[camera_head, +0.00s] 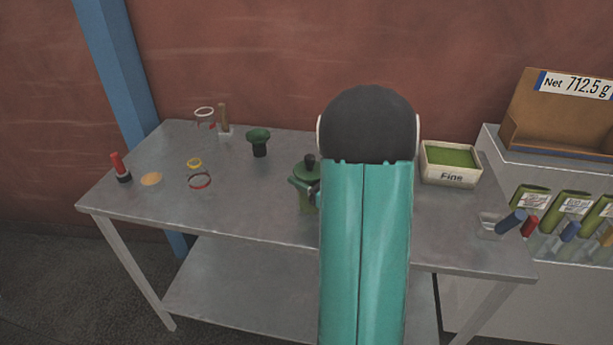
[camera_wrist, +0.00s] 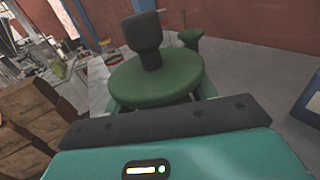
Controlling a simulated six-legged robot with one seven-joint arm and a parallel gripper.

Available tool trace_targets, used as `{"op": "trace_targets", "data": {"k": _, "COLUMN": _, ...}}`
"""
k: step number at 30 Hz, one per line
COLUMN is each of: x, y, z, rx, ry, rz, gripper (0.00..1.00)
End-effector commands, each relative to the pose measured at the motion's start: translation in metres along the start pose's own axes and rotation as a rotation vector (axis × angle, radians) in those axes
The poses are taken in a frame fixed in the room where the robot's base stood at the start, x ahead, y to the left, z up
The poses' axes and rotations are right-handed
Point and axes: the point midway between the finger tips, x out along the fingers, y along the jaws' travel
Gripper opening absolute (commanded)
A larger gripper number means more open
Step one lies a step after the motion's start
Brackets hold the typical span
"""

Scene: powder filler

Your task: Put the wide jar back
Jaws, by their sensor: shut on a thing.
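A wide green jar (camera_head: 306,198) with a green lid and a black knob shows at the middle of the metal table in the head view, partly hidden by my teal arm. In the wrist view its round lid (camera_wrist: 155,82) and dark knob fill the centre. My gripper (camera_wrist: 161,97) is shut on the jar, with teal finger parts at both sides below the lid. The jar looks upright. I cannot tell whether its base touches the table.
A green funnel (camera_head: 259,141), a yellow ring (camera_head: 194,162), a red ring (camera_head: 200,181) and a red-and-black tool (camera_head: 121,168) stand left on the table (camera_head: 250,205). A box marked Fine (camera_head: 451,178) is at right. A counter with pouches (camera_head: 575,204) adjoins it.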

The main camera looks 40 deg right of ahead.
Motion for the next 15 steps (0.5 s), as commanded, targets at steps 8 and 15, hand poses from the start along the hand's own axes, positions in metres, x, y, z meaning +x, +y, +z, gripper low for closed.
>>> {"op": "trace_targets", "data": {"k": 8, "x": -0.0001, "y": 0.0, "z": -0.0028, "rx": 0.0, "ry": 0.0, "rz": 0.0, "gripper": 0.78}}
{"op": "trace_targets", "data": {"k": 15, "x": -0.0001, "y": 0.0, "z": -0.0024, "rx": 0.0, "ry": 0.0, "rz": 0.0, "gripper": 0.78}}
